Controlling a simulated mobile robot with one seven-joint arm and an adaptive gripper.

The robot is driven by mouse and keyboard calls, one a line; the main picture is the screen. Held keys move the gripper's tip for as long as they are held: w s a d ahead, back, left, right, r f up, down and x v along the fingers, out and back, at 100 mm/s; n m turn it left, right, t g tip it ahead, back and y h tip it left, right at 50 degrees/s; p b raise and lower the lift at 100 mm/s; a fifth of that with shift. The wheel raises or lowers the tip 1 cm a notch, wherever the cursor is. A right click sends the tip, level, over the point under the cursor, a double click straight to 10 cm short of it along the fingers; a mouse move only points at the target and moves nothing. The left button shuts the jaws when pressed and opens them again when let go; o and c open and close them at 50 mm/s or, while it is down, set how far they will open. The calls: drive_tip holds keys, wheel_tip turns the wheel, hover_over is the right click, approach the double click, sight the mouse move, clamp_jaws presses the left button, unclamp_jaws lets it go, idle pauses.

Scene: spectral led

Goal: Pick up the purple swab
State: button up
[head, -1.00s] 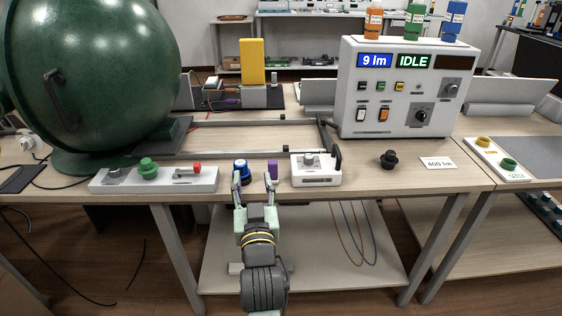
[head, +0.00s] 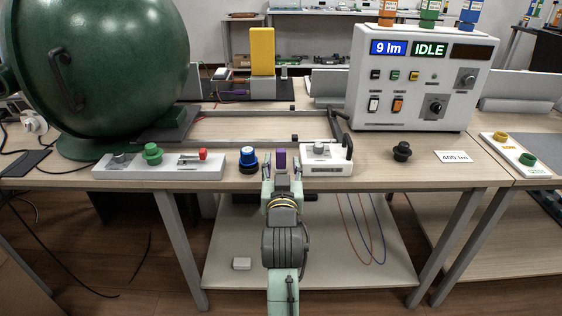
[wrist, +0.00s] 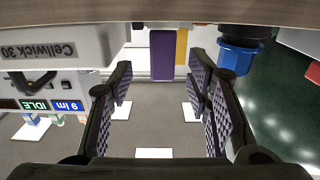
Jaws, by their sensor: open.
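The purple swab (head: 281,160) is a short purple block standing near the front edge of the bench, between a blue-topped knob and a white box. My gripper (head: 283,174) is open and empty, just in front of the swab and lined up with it. In the wrist view, which is upside down, the swab (wrist: 162,55) shows in the gap between the two spread fingers of my gripper (wrist: 162,95), beyond their tips. I see no contact between the fingers and the swab. Its base is not clearly visible in the head view.
The blue knob (head: 248,160) stands close on the left and the white box (head: 325,160) close on the right. A control strip (head: 125,171) lies farther left, a black knob (head: 402,151) farther right. Behind are a green sphere (head: 120,70) and an instrument panel (head: 425,80).

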sight(281, 158)
drive_tip(key=w, duration=0.4)
drive_tip(key=shift+w+a+r+p, duration=0.1)
drive_tip(key=shift+w+a+p, duration=0.1)
drive_tip(key=shift+p, duration=0.2)
drive_tip(key=c, duration=1)
